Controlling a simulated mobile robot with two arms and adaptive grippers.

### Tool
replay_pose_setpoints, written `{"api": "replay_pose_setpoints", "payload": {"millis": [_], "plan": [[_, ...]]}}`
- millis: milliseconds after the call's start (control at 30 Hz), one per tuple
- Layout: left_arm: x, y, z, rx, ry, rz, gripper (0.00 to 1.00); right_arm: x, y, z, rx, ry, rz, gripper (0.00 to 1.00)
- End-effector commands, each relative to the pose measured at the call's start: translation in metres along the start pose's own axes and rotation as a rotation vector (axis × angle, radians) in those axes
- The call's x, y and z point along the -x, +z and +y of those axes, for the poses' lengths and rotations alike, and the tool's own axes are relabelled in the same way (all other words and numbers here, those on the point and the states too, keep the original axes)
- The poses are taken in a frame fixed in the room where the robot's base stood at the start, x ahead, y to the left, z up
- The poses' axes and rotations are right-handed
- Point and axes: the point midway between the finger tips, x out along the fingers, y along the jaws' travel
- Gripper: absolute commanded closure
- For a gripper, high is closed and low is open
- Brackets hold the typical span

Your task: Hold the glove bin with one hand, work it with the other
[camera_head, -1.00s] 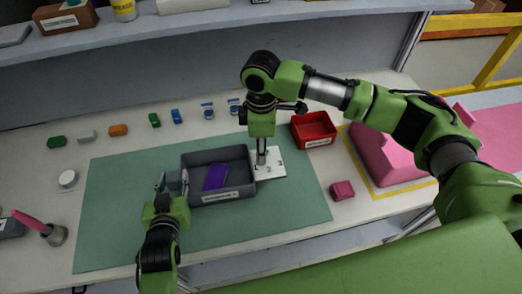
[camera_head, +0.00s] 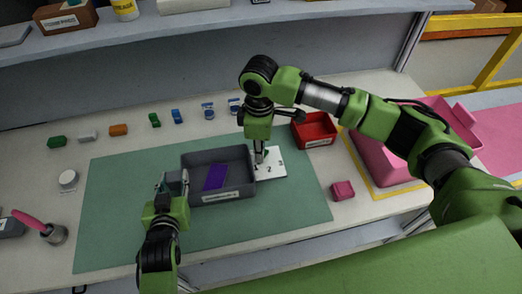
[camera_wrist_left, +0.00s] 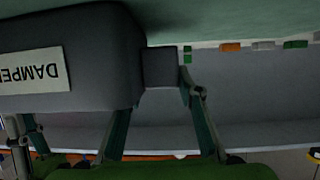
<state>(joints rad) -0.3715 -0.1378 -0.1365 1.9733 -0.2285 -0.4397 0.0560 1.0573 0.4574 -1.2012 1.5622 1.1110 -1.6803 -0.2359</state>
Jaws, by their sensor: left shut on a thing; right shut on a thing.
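The grey glove bin (camera_head: 219,199) stands upright on the green mat, with a purple flat piece (camera_head: 216,177) inside. A white marked plate (camera_head: 275,170) adjoins its right side. My left gripper (camera_head: 172,183) is shut on the bin's left end. The left wrist view shows the bin wall (camera_wrist_left: 105,40), a label reading "DAMPE…" and a small grey tab (camera_wrist_left: 160,68) by the fingers. My right gripper (camera_head: 262,160) points down over the plate's left part, shut on a small part there, which its fingers mostly hide.
A red tray (camera_head: 314,143) stands behind right, a pink block (camera_head: 342,190) in front right. Several small coloured pieces line the table's back. A white round piece (camera_head: 68,178) and a cup with a pink-handled tool (camera_head: 54,233) are at left. The mat's front is clear.

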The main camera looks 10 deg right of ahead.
Motion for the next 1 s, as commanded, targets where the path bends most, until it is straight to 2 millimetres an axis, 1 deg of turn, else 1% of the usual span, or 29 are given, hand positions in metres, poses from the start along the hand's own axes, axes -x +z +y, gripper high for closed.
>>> {"api": "replay_pose_setpoints", "payload": {"millis": [233,267,300,333,633,733,867,1000], "plan": [[0.000,0.001,0.000,-0.003,0.000,-0.002,1.00,0.001,-0.001,0.000,-0.006,0.001,0.002,1.00],[0.000,0.001,0.000,-0.003,0.000,-0.002,1.00,0.001,-0.001,0.000,-0.006,0.001,0.002,0.86],[0.000,0.001,0.000,-0.003,0.000,-0.002,1.00,0.001,-0.001,0.000,-0.006,0.001,0.002,0.76],[0.000,0.001,0.000,-0.003,0.000,-0.002,1.00,0.001,-0.001,0.000,-0.006,0.001,0.002,0.72],[0.000,0.001,0.000,-0.002,0.000,-0.002,1.00,0.001,-0.001,0.000,-0.005,0.001,0.001,0.72],[0.000,0.001,0.000,-0.002,0.000,-0.002,1.00,0.005,-0.001,0.001,-0.005,0.002,0.002,0.72],[0.000,0.001,0.000,-0.002,0.000,-0.002,1.00,0.022,-0.001,0.002,-0.005,0.004,0.003,0.72],[0.000,0.001,0.000,-0.002,0.000,-0.002,1.00,0.052,-0.002,0.002,-0.005,0.005,0.005,0.72]]}}
